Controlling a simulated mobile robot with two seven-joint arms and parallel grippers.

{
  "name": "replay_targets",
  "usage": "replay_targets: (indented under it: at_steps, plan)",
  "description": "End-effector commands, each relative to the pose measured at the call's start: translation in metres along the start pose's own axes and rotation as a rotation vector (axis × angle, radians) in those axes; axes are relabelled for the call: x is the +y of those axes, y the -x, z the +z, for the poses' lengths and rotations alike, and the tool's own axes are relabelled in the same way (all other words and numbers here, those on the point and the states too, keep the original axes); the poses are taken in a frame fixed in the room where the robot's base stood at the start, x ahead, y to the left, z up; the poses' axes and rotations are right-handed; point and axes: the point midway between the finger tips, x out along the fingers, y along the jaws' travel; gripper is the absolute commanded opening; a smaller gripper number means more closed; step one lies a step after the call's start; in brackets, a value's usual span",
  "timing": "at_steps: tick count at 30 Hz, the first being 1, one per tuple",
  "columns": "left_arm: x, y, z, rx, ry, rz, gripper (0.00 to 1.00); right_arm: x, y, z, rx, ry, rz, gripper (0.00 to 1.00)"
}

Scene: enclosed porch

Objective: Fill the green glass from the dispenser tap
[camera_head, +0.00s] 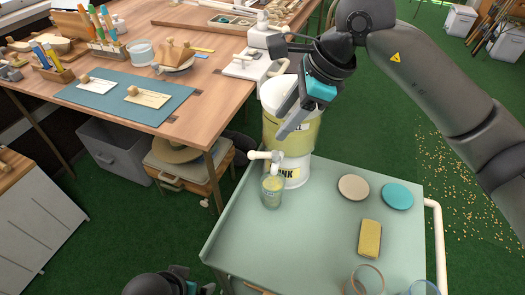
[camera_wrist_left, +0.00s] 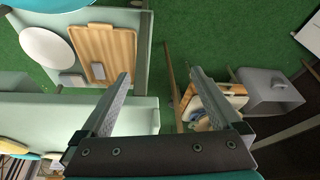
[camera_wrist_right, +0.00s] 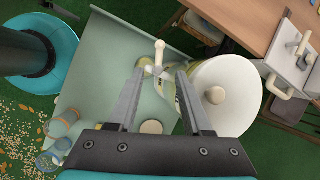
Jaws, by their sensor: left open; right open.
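The dispenser (camera_head: 291,133), a white-lidded clear drum with yellow liquid, stands at the back left of the pale green cart. Its cream tap (camera_head: 266,156) points out at the front. The green glass (camera_head: 271,191) stands upright under the tap, with a yellowish tint inside; its fill level is unclear. My right gripper (camera_head: 281,90) is open and empty, above the tap and close to the dispenser's top. In the right wrist view the tap (camera_wrist_right: 157,56) shows just beyond the open fingertips (camera_wrist_right: 160,75). My left gripper (camera_wrist_left: 160,74) is open and empty, low beside the cart.
The cart top (camera_head: 305,230) carries a beige disc (camera_head: 354,187), a teal disc (camera_head: 397,196), a yellow sponge-like block (camera_head: 370,238) and two other glasses (camera_head: 367,280) at the front. A wooden workbench (camera_head: 215,85) stands behind to the left. The cart's middle is clear.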

Motion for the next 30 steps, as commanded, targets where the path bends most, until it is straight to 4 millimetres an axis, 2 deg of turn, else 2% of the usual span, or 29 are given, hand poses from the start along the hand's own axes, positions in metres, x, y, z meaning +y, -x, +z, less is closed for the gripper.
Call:
replay_targets:
  at_steps: [3, 13, 18, 30]
  plan:
    - [-0.001, 0.011, -0.005, 0.021, 0.001, -0.002, 0.98, 0.001, -0.021, -0.001, 0.000, 0.000, 0.003, 0.50]
    - [-0.002, 0.046, -0.016, 0.075, 0.002, -0.005, 0.98, 0.001, -0.066, -0.001, 0.000, 0.000, 0.003, 0.50]
    - [0.010, 0.042, -0.031, 0.192, -0.011, 0.023, 0.98, 0.002, -0.093, -0.001, 0.000, 0.001, 0.004, 0.50]
    - [0.027, 0.033, -0.053, 0.354, -0.021, 0.069, 0.98, 0.000, -0.112, 0.000, 0.001, 0.001, 0.000, 0.50]
